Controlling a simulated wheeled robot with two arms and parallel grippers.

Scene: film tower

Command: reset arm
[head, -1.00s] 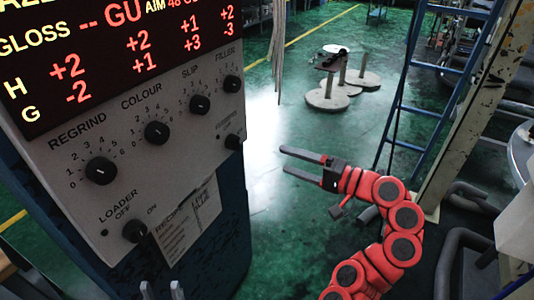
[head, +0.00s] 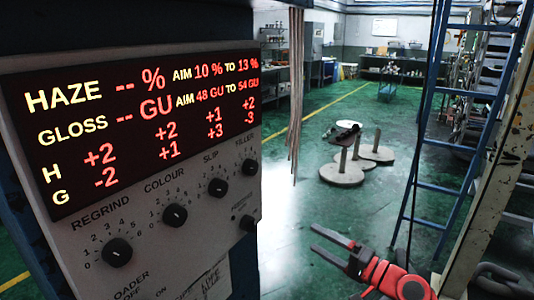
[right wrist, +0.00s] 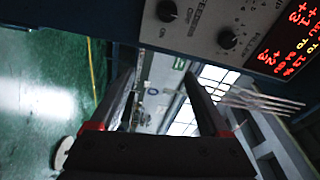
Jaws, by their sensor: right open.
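My right gripper (head: 313,238) is open and empty in the lower right of the head view. Its red arm comes in from the bottom right, and its fingers point left toward the control panel (head: 75,235), clear of it. In the right wrist view the two dark fingers (right wrist: 158,78) stand apart with nothing between them. The panel has a lit red display (head: 140,120) and black knobs for regrind (head: 117,252), colour (head: 175,215), slip (head: 218,187) and filler (head: 249,167). My left gripper is out of view.
A blue ladder (head: 437,140) and a pale post (head: 490,150) stand on the right. Round bases with posts (head: 342,174) stand on the green floor (head: 300,205). Pale strands (head: 295,90) hang beside the panel. Open floor lies between panel and ladder.

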